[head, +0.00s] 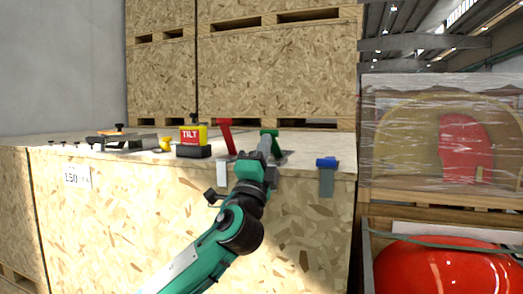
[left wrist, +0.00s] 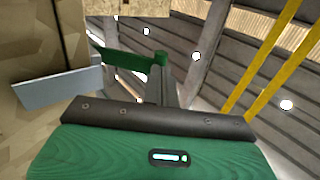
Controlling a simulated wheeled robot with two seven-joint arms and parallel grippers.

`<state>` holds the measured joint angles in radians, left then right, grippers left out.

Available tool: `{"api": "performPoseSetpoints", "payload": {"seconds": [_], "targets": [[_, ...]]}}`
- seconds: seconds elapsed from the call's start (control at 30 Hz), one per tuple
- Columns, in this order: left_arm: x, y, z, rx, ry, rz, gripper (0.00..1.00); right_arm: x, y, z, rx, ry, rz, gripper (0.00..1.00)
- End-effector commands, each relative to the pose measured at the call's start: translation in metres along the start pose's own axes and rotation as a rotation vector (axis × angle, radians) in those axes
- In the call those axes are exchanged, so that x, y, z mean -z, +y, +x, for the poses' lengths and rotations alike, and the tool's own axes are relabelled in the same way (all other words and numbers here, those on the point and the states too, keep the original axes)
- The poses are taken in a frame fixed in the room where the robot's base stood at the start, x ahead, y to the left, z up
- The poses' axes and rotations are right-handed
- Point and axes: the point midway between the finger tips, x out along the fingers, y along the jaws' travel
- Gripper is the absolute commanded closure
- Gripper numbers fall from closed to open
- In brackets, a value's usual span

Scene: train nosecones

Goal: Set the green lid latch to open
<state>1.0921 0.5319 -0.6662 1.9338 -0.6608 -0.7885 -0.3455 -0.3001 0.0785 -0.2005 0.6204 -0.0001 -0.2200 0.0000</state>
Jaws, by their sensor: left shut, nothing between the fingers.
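The green lid latch (head: 270,132) stands near the front edge of the crate top, just beyond my left gripper (head: 264,147). In the left wrist view the green latch (left wrist: 122,60) is a flat bar ending in a raised tip, close to the shut fingers (left wrist: 161,80). The fingers are shut with nothing between them. They overlap the latch's lower part in the head view, and I cannot tell whether they touch it. A red latch (head: 225,132) stands up to the left. A blue latch (head: 327,163) lies lower at the right edge. My right gripper is out of view.
The wooden crate (head: 120,215) has a flat top (head: 60,140). A yellow-and-red TILT indicator (head: 193,135) and a grey clamp-like part (head: 125,140) sit left of the latches. Stacked crates (head: 270,65) rise behind. A wrapped load (head: 440,135) and a red nosecone (head: 440,265) are at the right.

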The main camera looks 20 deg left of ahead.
Motion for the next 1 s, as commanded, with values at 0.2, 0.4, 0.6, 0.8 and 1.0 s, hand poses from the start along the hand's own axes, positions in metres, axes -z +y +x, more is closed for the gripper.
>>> {"api": "performPoseSetpoints", "payload": {"seconds": [0.2,0.4,0.6,0.8,1.0], "targets": [[0.0,0.0,0.001,0.0,0.0,0.0,1.0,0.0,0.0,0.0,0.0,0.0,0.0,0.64],[0.0,-0.001,0.002,-0.004,0.0,0.0,1.0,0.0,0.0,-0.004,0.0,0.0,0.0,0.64],[0.0,-0.008,0.012,-0.057,-0.001,-0.002,1.0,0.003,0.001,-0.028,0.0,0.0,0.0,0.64],[0.001,-0.011,0.022,-0.128,0.001,-0.003,1.0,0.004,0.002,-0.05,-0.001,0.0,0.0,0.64],[0.001,-0.013,0.041,-0.13,0.001,-0.002,1.0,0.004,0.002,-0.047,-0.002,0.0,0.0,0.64]]}}
